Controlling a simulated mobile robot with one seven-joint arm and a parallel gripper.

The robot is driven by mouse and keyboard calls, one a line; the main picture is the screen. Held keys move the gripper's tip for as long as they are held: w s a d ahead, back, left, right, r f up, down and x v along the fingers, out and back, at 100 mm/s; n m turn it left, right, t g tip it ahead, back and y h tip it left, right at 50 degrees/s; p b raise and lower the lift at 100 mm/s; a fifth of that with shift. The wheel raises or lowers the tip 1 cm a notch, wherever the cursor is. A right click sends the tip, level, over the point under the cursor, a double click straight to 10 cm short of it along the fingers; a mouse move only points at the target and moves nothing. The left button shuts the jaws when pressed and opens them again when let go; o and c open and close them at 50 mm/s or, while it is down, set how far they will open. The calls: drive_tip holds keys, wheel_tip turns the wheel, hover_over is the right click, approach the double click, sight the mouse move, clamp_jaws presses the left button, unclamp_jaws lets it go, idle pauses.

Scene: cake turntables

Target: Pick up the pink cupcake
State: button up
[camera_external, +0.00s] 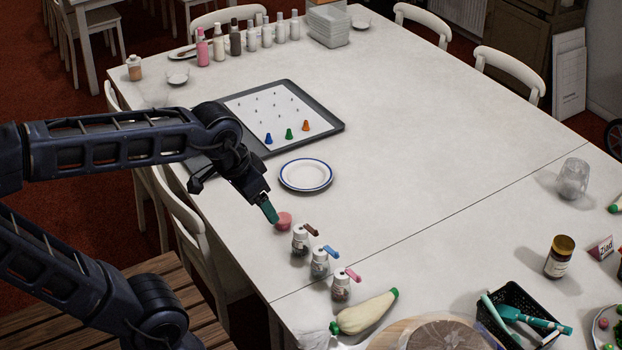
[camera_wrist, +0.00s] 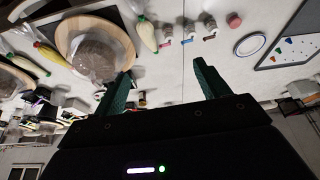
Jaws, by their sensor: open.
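The pink cupcake (camera_external: 284,221) is a small pink, round-topped thing on the white table, just left of a row of small jars in the external view. In the wrist view the cupcake (camera_wrist: 234,19) is small, near the top edge right of centre, beyond the fingers and apart from them. My gripper (camera_external: 269,212) has green fingers and appears close to the upper left of the cupcake in the external view. In the wrist view my gripper (camera_wrist: 162,70) has its fingers spread wide with nothing between them.
Several shaker jars (camera_external: 320,262) with coloured tags stand close beside the cupcake. A white plate with a blue rim (camera_external: 306,175) and a grey tray (camera_external: 335,126) with coloured cones lie behind. A piping bag (camera_external: 366,313) lies in front. The table's middle right is clear.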

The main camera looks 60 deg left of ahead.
drive_tip(key=w+a+f+n+g, duration=0.1)
drive_tip(key=w+a+f, duration=0.15)
drive_tip(key=w, duration=0.35)
drive_tip(key=w+a+f+n, duration=0.1)
drive_tip(key=w+a, duration=0.3)
drive_tip(key=w, duration=0.1)
drive_tip(key=n+g, duration=0.3)
drive_tip(key=n, duration=0.4)
hover_over(282, 217)
wheel_tip(282, 217, down, 30)
drive_tip(key=f, duration=0.5)
drive_tip(key=shift+s+f, duration=0.2)
drive_tip(key=shift+s, duration=0.05)
drive_tip(key=shift+w+d+f, duration=0.1)
drive_tip(key=shift+w+f, duration=0.05)
drive_tip(key=shift+f, duration=1.2)
drive_tip(key=shift+w+f, duration=0.15)
drive_tip(key=shift+f, duration=1.15)
drive_tip(key=c, duration=1)
drive_tip(key=shift+r, duration=0.15)
